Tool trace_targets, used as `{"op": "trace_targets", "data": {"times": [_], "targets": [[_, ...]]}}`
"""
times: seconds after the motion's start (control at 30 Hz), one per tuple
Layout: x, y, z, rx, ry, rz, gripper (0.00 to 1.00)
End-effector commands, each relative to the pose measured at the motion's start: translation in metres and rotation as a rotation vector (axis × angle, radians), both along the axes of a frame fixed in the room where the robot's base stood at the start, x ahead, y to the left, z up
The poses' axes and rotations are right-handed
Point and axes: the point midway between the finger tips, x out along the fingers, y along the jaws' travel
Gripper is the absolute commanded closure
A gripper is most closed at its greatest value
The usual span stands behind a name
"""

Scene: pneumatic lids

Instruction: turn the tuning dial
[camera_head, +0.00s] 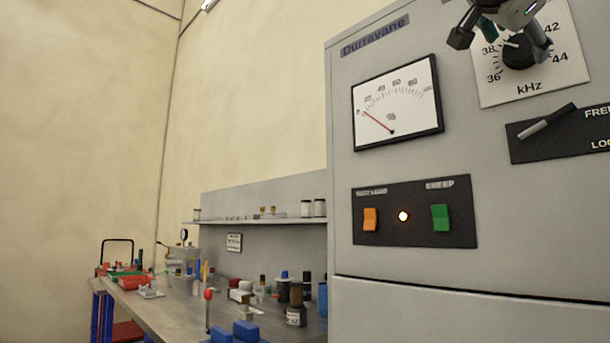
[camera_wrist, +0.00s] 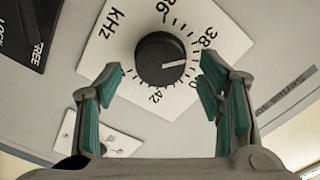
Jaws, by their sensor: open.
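The tuning dial is a round black knob (camera_head: 519,52) on a white kHz scale plate (camera_head: 495,93) at the upper right of the grey cabinet. In the wrist view the knob (camera_wrist: 158,52) sits at upper centre, its white pointer line lying between 38 and 40. My gripper (camera_head: 502,40) is open in front of the plate, partly covering its top in the head view. In the wrist view my gripper's fingers (camera_wrist: 160,72), with green pads, stand on either side of the knob with visible gaps. Nothing is between the pads; the depth to the knob is hard to tell.
A lever switch (camera_head: 548,121) on a black plate sits below the dial. A needle meter (camera_head: 400,105) and a black panel (camera_head: 358,215) with orange and green switches are to the left. A cluttered workbench (camera_head: 180,310) stands further left.

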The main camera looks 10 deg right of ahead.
Motion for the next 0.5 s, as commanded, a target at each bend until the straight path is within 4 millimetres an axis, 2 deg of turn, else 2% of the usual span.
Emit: {"op": "trace_targets", "data": {"times": [0.3,0.5], "targets": [[-0.041,0.052,0.001,-0.003,-0.004,0.001,0.38],[-0.058,0.074,0.002,-0.004,-0.005,0.000,0.38]]}}
